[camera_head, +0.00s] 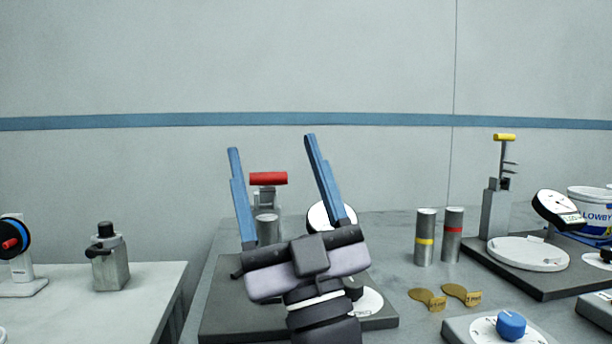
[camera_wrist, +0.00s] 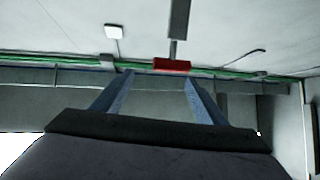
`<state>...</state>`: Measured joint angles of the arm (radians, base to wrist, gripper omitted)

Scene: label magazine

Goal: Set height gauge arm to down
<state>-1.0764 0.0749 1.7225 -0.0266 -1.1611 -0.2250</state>
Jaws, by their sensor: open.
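A station with a red crossbar handle (camera_head: 268,179) on a grey bracket stands on a dark base plate (camera_head: 225,318); I take it as the height gauge, though no label shows. A white round dial (camera_head: 318,215) is partly hidden behind my gripper. My gripper (camera_head: 271,143) points upward with its two long blue fingers spread, empty. The red handle shows between the fingers in the head view. In the wrist view the red handle (camera_wrist: 172,65) appears near and beyond the fingertips (camera_wrist: 157,77), under a grey bar (camera_wrist: 179,20). No contact shows.
At right, another station has a yellow-topped post (camera_head: 504,137), a round plate (camera_head: 528,254) and a tilted dial. A blue knob (camera_head: 511,325) sits front right. A separate left table holds a grey block (camera_head: 110,262).

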